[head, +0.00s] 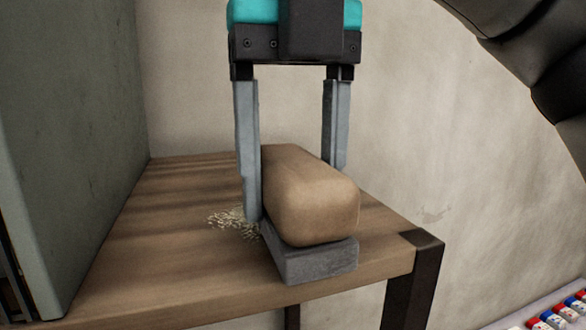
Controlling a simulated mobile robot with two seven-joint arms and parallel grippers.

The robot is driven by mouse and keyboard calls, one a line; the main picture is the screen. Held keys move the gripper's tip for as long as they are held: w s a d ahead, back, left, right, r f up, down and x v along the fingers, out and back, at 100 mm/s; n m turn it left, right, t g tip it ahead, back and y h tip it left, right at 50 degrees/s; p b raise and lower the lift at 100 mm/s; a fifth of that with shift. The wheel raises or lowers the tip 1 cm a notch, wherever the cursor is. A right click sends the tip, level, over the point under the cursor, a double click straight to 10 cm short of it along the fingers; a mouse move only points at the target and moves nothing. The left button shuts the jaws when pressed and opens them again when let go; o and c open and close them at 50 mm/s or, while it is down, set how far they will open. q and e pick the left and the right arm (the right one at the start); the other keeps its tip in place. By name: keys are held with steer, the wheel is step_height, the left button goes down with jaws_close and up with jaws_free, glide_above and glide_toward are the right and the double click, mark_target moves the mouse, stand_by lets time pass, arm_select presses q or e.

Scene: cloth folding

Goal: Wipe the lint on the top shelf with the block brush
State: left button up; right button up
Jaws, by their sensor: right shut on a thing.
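The block brush (312,200) has a tan rounded body on a grey base and rests on or just above the wooden top shelf (170,255) near its front right corner. I cannot tell if the base touches the wood. My right gripper (292,190) comes down from above and is shut on the brush, one finger on each side of the body. A small pile of pale lint (235,220) lies on the shelf just left of the brush, partly hidden by the left finger and the brush. My left gripper is not in view.
A tall grey-green cabinet or panel (75,150) stands along the shelf's left side. A plain wall (420,160) is behind. The shelf's dark corner post (415,280) is at the right. Several small coloured items (555,315) lie lower right. The shelf's back left is clear.

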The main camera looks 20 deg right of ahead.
steer(key=shift+f, duration=0.3)
